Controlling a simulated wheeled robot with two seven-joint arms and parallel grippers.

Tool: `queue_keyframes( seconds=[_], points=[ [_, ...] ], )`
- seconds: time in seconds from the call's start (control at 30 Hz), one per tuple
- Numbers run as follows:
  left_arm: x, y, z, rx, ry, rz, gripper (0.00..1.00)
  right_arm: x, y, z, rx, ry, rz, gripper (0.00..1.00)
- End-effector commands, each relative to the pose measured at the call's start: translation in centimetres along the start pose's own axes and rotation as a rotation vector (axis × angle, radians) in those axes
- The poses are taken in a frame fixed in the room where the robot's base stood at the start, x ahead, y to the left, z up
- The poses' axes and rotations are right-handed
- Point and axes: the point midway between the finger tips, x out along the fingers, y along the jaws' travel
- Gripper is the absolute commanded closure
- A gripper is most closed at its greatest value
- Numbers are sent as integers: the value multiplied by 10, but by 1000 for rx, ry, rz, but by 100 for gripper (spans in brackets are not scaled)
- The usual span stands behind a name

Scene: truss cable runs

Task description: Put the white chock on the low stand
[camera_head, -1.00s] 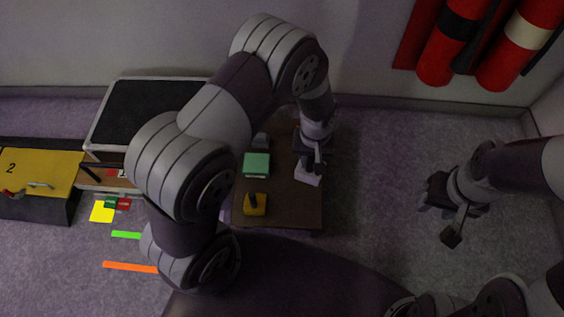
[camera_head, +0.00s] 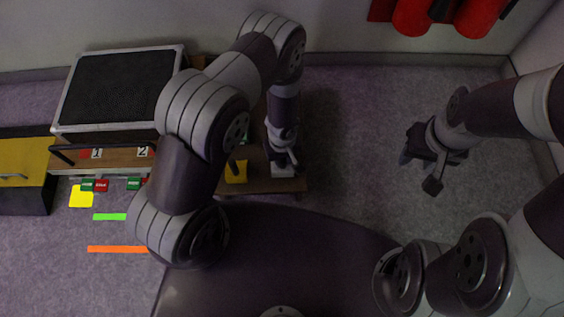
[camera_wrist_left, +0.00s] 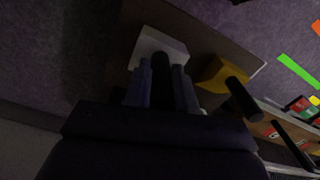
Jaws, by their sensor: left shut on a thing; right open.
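The white chock (camera_head: 283,172) is at the right side of a low brown wooden table (camera_head: 262,186). My left gripper (camera_head: 283,160) points down over it and is shut on it. In the left wrist view the white chock (camera_wrist_left: 158,44) lies at the fingertips of my left gripper (camera_wrist_left: 161,75), which close around a dark handle. I cannot tell whether the chock touches the tabletop. My right gripper (camera_head: 420,172) is open and empty, over bare floor at the right. I cannot tell whether the brown table is the low stand.
A yellow chock (camera_head: 236,174) with a black handle stands left of the white one. A black-topped case (camera_head: 122,88) and a board with number labels (camera_head: 110,160) lie left. Right floor is clear.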

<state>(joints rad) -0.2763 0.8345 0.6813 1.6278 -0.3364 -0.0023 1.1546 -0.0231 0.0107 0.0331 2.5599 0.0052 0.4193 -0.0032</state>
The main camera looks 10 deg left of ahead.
Motion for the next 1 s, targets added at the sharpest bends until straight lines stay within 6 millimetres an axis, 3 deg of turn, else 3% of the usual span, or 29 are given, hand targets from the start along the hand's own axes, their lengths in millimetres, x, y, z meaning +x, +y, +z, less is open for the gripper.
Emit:
queue_keyframes(
  seconds=[0.17, 0.5, 0.53, 0.6, 0.87, 1.0],
  points=[
    [39, 0, 0, 1, 0, 0, 100, 31, 0, 4, 0, -1, 0, 57],
    [40, 0, 0, -1, 0, 0, 100, 30, 0, 4, 0, 0, 0, 57],
    [40, 0, 0, 0, 0, 0, 73, 30, 0, 4, 0, 0, 0, 57],
    [39, 0, 0, 0, 0, 0, 50, 29, 0, 4, 0, 0, 0, 57],
    [38, 0, 0, 0, 0, 0, 50, 29, 0, 4, 0, 0, 0, 57],
    [19, 1, 0, 0, 1, 1, 50, 14, 0, 2, 0, -1, 0, 57]
  ],
)
